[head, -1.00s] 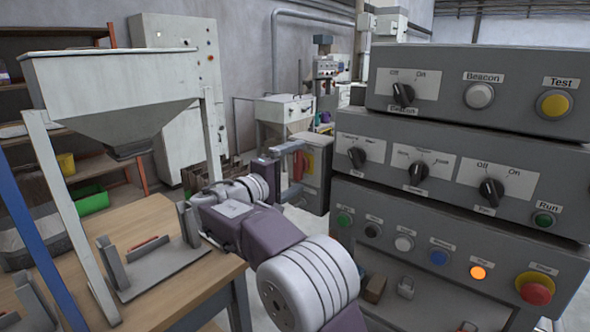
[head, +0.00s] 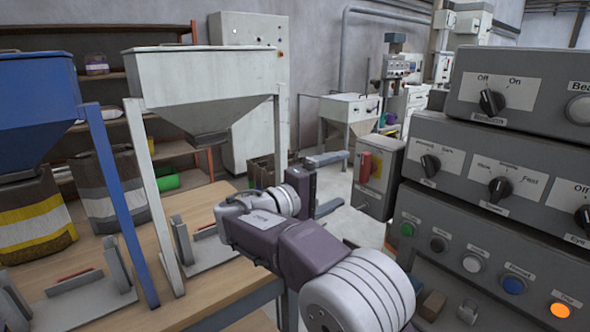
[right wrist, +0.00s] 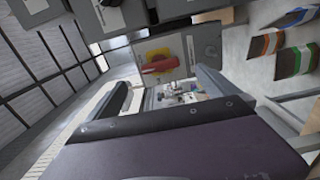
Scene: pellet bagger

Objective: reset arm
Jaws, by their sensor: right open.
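My right gripper (head: 330,183) is open and empty, held in the air in the middle of the head view. Its two fingers point right, toward a grey box with a red switch on a yellow plate (head: 372,168). A gap shows between fingertips and box in the picture. In the right wrist view the open fingers (right wrist: 168,95) frame an empty space, and the red switch (right wrist: 156,64) shows beyond them. My left gripper is not in view.
A grey control panel (head: 470,190) with knobs and buttons fills the right; an orange button (head: 560,310) is lit. A wooden table (head: 160,217), a white hopper (head: 205,90) and a blue hopper (head: 38,95) stand left.

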